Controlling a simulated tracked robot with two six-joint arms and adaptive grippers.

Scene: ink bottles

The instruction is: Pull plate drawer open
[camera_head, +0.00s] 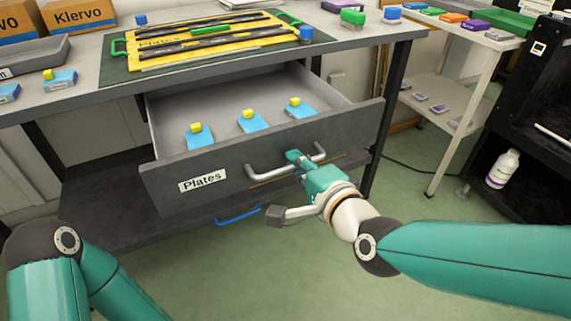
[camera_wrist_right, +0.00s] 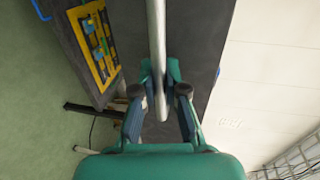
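The plate drawer (camera_head: 225,165) is grey, with a white "Plates" label (camera_head: 202,180) on its front. It stands pulled out from under the workbench, its inside visible. Its light metal handle (camera_head: 265,171) runs across the front. My right gripper (camera_head: 300,158) is at the right part of this handle. In the right wrist view the handle bar (camera_wrist_right: 157,30) runs between the two fingers of my right gripper (camera_wrist_right: 160,75), which are closed on it. Inside the drawer lie three blue items with yellow tops (camera_head: 252,121). My left gripper is out of view; only part of my left arm shows.
The bench top (camera_head: 95,103) above holds a green mat with a yellow frame (camera_head: 165,47) and small coloured blocks. Below the drawer is a blue handle (camera_head: 238,214). A white side table (camera_head: 470,50) and black shelving (camera_head: 530,110) stand right. The green floor in front is clear.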

